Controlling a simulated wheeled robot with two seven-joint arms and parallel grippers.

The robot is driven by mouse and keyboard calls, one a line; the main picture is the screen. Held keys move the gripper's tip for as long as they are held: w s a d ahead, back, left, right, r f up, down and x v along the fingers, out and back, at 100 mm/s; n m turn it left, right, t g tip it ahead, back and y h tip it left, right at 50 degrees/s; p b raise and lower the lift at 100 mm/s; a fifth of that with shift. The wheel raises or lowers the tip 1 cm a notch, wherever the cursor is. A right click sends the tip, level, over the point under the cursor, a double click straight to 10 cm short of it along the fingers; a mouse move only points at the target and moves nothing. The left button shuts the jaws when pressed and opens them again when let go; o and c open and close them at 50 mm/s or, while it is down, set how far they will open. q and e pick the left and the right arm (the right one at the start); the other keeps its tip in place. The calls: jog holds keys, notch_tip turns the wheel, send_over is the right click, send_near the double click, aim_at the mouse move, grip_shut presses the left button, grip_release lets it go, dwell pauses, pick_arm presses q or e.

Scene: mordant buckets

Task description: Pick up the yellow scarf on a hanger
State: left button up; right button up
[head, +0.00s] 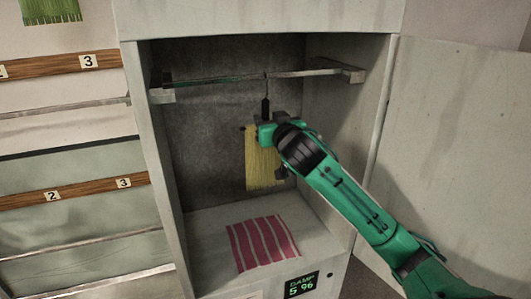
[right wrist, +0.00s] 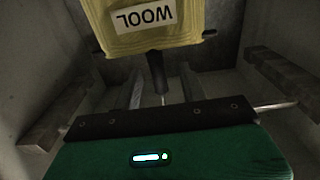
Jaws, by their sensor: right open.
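The yellow scarf (head: 262,172) hangs on its hanger (head: 265,106) from the rail (head: 220,80) inside an open grey cabinet. My right gripper (head: 266,128) is at the top of the scarf, by the dark stem of the hanger, and hides part of it. In the right wrist view the scarf (right wrist: 115,42) shows upside down with a white WOOL label (right wrist: 143,18). There the dark hanger stem (right wrist: 157,72) appears between the fingers of my open right gripper (right wrist: 160,84). Whether a finger touches the stem I cannot tell. My left gripper is out of view.
A pink striped cloth (head: 262,243) lies on the cabinet floor. The cabinet walls stand close on both sides, and its door (head: 440,150) is open at right. Numbered wooden rails (head: 40,66) are at left, with a green fringed cloth (head: 50,11) above.

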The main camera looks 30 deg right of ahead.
aim_at(267, 114)
jog(key=x, duration=0.1)
jog(key=p+x, duration=0.1)
jog(key=x, duration=0.1)
jog(key=shift+w+d+r, duration=0.15)
jog(key=shift+d+r, duration=0.05)
jog(key=shift+d, duration=0.1)
jog(key=shift+w+f, duration=0.1)
jog(key=shift+w, duration=0.2)
jog(key=shift+c, duration=0.2)
grip_shut()
